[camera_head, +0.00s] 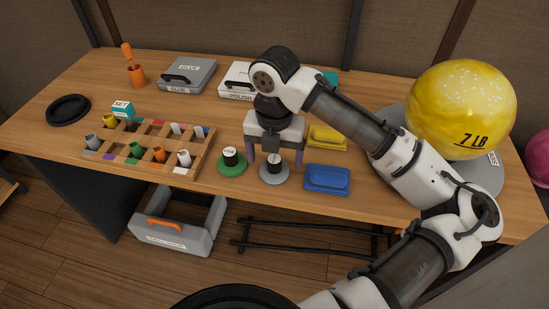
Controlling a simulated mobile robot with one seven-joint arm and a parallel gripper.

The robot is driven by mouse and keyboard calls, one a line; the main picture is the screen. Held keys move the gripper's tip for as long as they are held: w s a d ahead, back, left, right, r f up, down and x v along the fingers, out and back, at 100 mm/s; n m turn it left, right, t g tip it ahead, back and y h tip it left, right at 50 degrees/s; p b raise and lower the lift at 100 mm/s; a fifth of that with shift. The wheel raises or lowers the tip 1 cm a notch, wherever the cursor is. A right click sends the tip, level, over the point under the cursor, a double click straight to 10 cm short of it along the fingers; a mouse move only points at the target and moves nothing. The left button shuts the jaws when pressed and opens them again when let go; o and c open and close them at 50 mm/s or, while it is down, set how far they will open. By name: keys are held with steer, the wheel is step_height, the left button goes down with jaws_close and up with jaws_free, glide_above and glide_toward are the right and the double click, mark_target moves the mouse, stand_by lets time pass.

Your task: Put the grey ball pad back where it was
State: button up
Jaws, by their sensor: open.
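The grey ball pad (274,176) appears to be the flat grey disc with a black, white-topped knob. My gripper (275,164) is open and points down over the grey pad. Its two fingers appear left and right of the pad's knob. I cannot tell whether they touch it or the table.
A similar green pad (232,167) sits close on the left. Blue (327,179) and yellow (327,138) trays lie right. A divided wooden rack (200,158) stands left, near a black ring (68,109).

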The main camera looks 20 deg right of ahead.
mark_target(275, 158)
step_height(275, 158, up, 11)
steer(key=shift+p, duration=0.35)
steer(key=shift+f, duration=0.1)
